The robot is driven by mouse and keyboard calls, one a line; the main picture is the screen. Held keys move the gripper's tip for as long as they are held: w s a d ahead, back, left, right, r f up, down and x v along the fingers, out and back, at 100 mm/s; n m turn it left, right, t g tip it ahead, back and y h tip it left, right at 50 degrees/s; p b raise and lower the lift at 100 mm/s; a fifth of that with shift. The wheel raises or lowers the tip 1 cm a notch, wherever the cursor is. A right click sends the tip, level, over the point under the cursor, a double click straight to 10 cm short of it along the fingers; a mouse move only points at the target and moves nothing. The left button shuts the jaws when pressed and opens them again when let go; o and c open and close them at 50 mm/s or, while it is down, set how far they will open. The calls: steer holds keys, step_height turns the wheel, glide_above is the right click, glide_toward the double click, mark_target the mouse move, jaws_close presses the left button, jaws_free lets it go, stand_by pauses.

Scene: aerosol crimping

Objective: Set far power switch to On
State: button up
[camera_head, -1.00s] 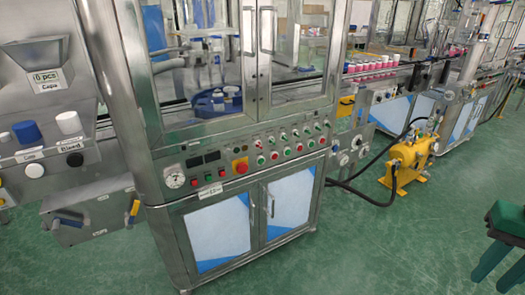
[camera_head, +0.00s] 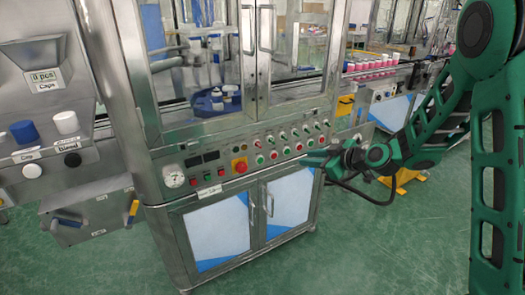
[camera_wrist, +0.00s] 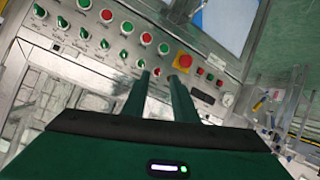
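The control panel (camera_head: 250,158) on the front of the steel cabinet carries a row of green-handled rotary switches (camera_head: 295,132) above a row of red and green buttons (camera_head: 273,154). The same switches show in the wrist view (camera_wrist: 83,33). Labels are too small to read, so I cannot tell which one is the far power switch. My gripper (camera_wrist: 158,76) has its two dark green fingers a little apart, nothing visible between them. In the head view my gripper (camera_head: 308,160) is just in front of the panel's lower right part. I cannot tell whether it touches the panel.
A red emergency stop on yellow (camera_head: 240,165) sits left of the buttons. Glass doors with upright handles (camera_head: 256,45) are above the panel, cabinet doors (camera_head: 290,203) below. Green floor is clear in front.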

mark_target(259, 145)
steer(key=w+a+f+t+y, duration=0.1)
steer(key=w+a+f+t, duration=0.1)
steer(key=w+a, duration=0.5)
steer(key=w+a+f+t, duration=0.3)
steer(key=w+a+f, duration=0.1)
steer(key=w+a, duration=0.4)
steer(key=shift+w+a+n+y, duration=0.25)
steer(key=shift+a+n+y, duration=0.15)
steer(key=shift+a, duration=0.6)
steer(key=shift+f, duration=0.1)
jaws_close()
